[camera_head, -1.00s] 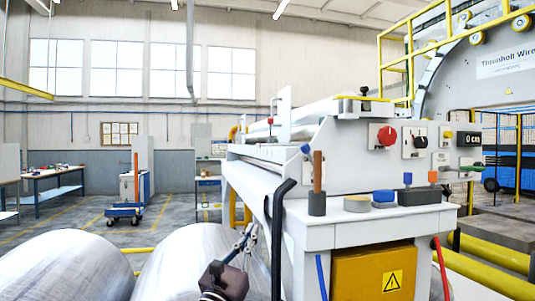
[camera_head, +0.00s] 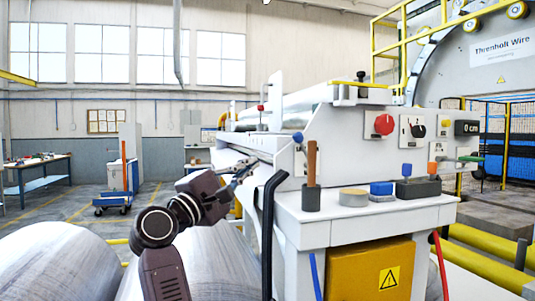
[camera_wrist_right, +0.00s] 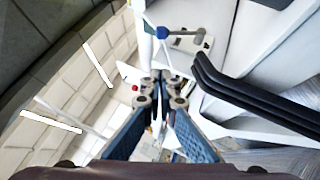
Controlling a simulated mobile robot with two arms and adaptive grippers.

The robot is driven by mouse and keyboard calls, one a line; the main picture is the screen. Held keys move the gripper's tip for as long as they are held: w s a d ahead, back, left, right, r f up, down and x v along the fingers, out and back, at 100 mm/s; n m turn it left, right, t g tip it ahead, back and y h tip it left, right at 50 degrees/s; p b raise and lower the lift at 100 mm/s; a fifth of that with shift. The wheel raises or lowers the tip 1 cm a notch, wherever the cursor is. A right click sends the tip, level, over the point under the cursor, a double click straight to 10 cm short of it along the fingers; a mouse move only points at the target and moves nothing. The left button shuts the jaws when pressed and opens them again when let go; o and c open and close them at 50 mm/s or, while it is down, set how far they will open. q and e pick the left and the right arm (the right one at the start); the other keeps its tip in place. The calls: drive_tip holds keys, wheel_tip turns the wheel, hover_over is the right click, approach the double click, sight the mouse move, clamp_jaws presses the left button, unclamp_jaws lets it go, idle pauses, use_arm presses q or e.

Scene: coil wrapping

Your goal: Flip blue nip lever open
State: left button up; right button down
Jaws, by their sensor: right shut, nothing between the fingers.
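The nip lever's blue knob (camera_head: 298,137) shows on the end face of the white machine, over a small pale plate. In the right wrist view the blue knob (camera_wrist_right: 162,33) sits on a short grey lever, beyond my fingertips and apart from them. My right gripper (camera_head: 252,165) is shut and empty, left of the lever and a little lower in the head view. In the wrist view its fingertips (camera_wrist_right: 160,80) are together, with nothing between them. My left gripper is not in view.
A black bent bar (camera_head: 270,215) stands between my right gripper and the machine's front. Large metal coils (camera_head: 60,265) fill the lower left.

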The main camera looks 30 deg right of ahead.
sight(304, 151)
drive_tip(key=s+p+x, duration=0.1)
drive_tip(key=p+x, duration=0.2)
drive_tip(key=x, duration=0.3)
drive_tip(key=s+d+p+x, duration=0.1)
drive_tip(key=p+x, duration=0.2)
drive_tip(key=x, duration=0.3)
drive_tip(key=shift+s+r, duration=0.3)
drive_tip(key=shift+r, duration=0.05)
